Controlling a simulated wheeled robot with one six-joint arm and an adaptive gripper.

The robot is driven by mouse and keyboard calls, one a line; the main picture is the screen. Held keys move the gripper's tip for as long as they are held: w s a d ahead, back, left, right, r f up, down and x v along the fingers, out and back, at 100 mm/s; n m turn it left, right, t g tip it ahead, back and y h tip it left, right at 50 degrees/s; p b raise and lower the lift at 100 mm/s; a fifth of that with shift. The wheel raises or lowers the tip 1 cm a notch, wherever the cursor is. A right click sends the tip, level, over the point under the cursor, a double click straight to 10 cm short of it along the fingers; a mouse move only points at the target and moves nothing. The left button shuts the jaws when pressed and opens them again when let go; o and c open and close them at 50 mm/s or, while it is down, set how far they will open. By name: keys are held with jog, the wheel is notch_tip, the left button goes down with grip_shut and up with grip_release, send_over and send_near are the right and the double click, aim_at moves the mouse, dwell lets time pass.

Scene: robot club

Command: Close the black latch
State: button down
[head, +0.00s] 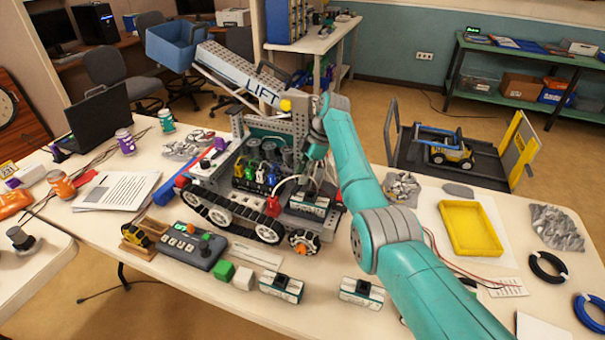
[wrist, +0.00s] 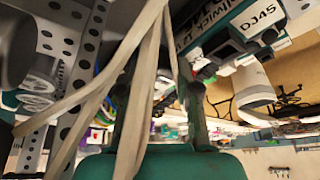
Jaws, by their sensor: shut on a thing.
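The tracked robot (head: 245,190) stands on the table with a white-labelled battery (head: 308,206) in its near right side. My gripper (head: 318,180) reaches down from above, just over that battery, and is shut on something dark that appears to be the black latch. The wrist view shows the two dark fingers of my gripper (wrist: 162,100) from behind. Pale cables (wrist: 148,75) cross in front of them and hide much of the grip. A white part labelled DJ45 (wrist: 258,18) lies close by at upper right. The latch's exact angle cannot be told.
A raised LIFT beam (head: 235,75) with a blue bin (head: 185,45) stands left of my arm. Spare batteries (head: 281,287) (head: 361,292) and a control box (head: 190,246) lie in front. A yellow tray (head: 470,228) is at right. Perforated metal (wrist: 85,50) crowds my wrist's left.

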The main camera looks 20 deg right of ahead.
jog(key=c, duration=0.8)
grip_release()
jog(key=shift+c, duration=0.2)
jog(key=v, duration=1.2)
jog(key=shift+s, duration=0.1)
